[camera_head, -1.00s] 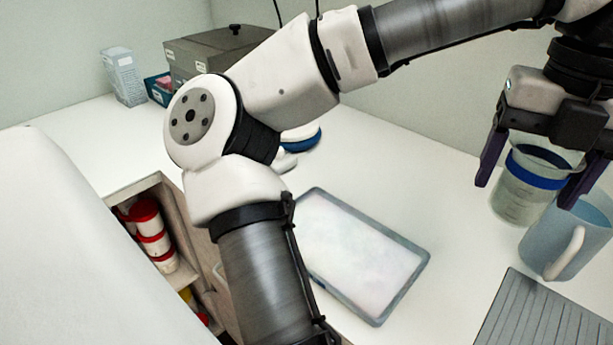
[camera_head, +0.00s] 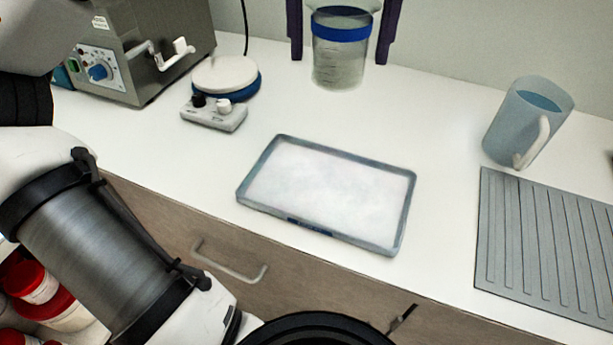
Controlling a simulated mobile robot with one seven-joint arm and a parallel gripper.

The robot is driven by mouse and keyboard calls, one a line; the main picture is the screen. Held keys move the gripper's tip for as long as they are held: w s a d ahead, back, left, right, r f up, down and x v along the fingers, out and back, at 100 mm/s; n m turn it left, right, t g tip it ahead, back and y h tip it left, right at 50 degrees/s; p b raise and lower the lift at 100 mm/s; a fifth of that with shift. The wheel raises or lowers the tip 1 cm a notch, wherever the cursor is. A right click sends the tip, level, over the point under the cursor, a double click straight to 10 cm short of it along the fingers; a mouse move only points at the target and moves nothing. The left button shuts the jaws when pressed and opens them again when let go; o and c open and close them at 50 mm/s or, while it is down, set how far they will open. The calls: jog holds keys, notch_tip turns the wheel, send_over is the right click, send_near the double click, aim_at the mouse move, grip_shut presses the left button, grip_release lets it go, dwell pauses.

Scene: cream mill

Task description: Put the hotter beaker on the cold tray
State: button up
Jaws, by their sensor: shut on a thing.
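A clear beaker (camera_head: 338,68) with a blue band stands out at the top of the view, between the two dark purple fingers of my gripper (camera_head: 339,57). My gripper is shut on it; its body and the beaker's upper end are cut off by the top edge. I cannot tell whether the beaker's base touches the counter. The cold tray (camera_head: 405,212), with a grey-blue rim and a white frosty surface, lies empty nearer the front edge, below the beaker in the picture. No other banded beaker shows, and nothing visible tells temperature.
A blue-grey jug (camera_head: 515,125) with a pale handle stands at the right, behind a grey ribbed mat (camera_head: 545,240). A round-topped stirrer (camera_head: 225,76) and a grey box with a dial (camera_head: 150,55) are at the left. The counter between beaker and tray is clear.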

notch_tip(320, 180, down, 20)
jog(key=shift+r, duration=0.25)
jog(key=shift+f, duration=0.1)
jog(key=shift+f, duration=0.15)
jog(key=o, duration=1)
jog(key=shift+o, duration=0.2)
jog(key=shift+r, duration=0.25)
notch_tip(320, 180, up, 12)
